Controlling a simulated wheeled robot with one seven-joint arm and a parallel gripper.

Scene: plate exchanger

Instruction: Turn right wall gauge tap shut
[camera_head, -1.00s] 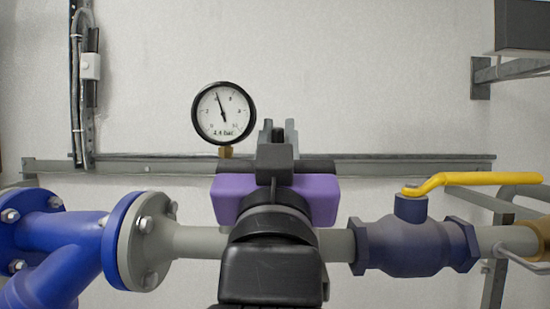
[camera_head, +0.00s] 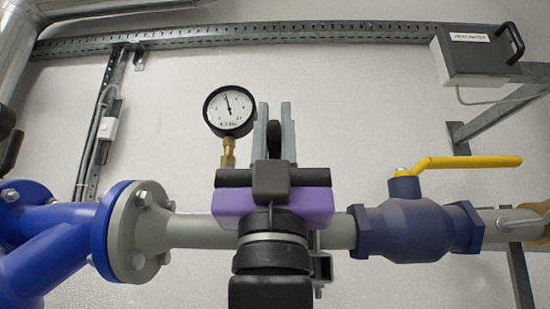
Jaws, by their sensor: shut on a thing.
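The round wall gauge (camera_head: 230,111) with a white dial and black rim stands on a brass fitting (camera_head: 228,152), left of centre. My gripper (camera_head: 274,112) is just right of the gauge, its two grey fingers pointing up. It is shut on a dark piece (camera_head: 275,138) between the fingers, which seems to be the gauge tap's handle. The purple gripper body hides the tap's body and the lower end of the brass fitting, so I cannot tell how far the tap is turned.
A grey pipe (camera_head: 190,231) runs across behind my gripper. A blue flanged fitting (camera_head: 110,230) is at left. A blue ball valve (camera_head: 415,229) with a yellow lever (camera_head: 465,162) is at right. A grey meter box (camera_head: 480,52) hangs at top right. A slotted rail (camera_head: 250,32) crosses the top.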

